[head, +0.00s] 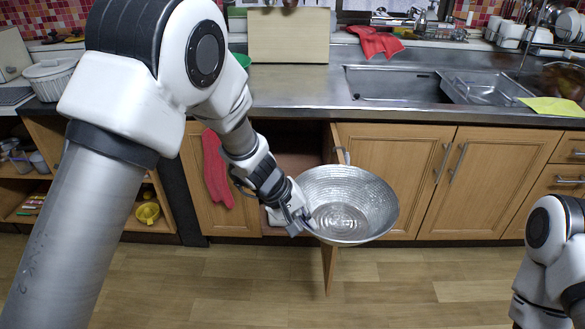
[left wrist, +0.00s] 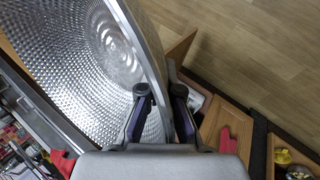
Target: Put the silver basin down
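A cabinet door (head: 329,262) stands open below and behind the basin. The steel counter (head: 300,92) has free room left of the sink (head: 400,84), in front of a cutting board (head: 288,36). A red cloth (head: 216,170) hangs on the left door. The wooden floor (head: 220,285) is clear.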

